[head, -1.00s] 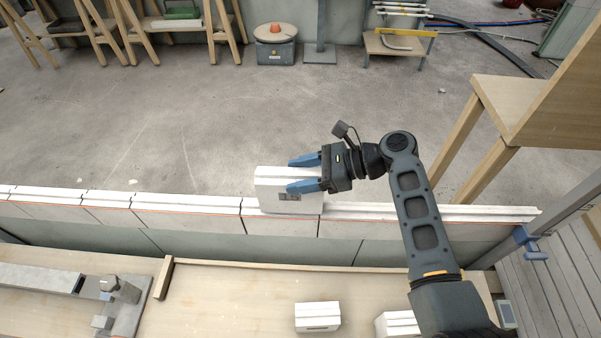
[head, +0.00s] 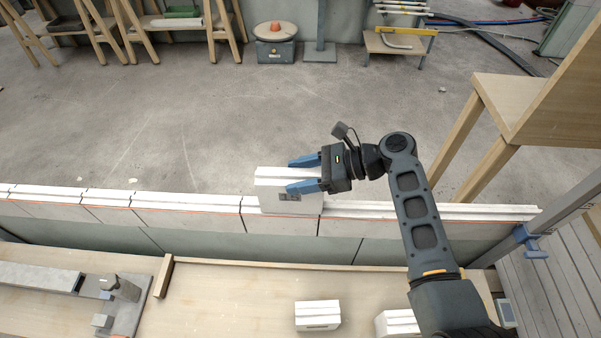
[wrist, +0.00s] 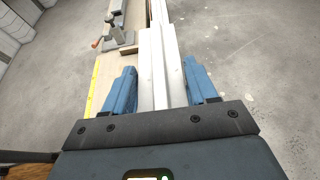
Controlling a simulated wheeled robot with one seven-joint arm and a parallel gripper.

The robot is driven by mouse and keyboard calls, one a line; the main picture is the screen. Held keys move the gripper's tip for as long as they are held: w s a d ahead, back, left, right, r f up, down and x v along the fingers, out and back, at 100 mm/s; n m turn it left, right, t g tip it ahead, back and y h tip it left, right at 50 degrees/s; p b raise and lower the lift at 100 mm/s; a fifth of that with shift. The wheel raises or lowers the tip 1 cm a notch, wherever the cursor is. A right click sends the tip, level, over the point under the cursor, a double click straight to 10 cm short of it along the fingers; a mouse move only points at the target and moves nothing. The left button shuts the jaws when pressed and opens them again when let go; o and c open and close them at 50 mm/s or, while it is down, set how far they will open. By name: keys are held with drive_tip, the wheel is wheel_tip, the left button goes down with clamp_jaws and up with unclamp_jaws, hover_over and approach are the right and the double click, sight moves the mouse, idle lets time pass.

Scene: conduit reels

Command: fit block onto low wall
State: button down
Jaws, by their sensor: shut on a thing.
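The white block (head: 272,176) is at the low wall (head: 185,213), over the wall's top in the middle of the head view. My gripper (head: 292,173) comes in from the right and its blue fingers are shut on the block. In the wrist view the gripper (wrist: 160,85) has its two blue fingers on either side of white material, with the wall running away ahead. The block's underside is hidden, so I cannot tell if it is fully seated on the wall. The block looks about level.
Another white block (head: 317,316) lies on the wooden bench (head: 230,300) in front of the wall, with one more (head: 397,323) partly behind my arm. A blue clamp (head: 530,241) is at the wall's right end. A wooden stand (head: 510,105) rises at right.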

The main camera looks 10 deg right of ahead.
drive_tip(key=shift+r, duration=0.15)
drive_tip(key=shift+c, duration=1.2)
unclamp_jaws()
drive_tip(key=v, duration=0.7)
drive_tip(key=shift+d, duration=0.35)
drive_tip(key=shift+s+r, duration=0.1)
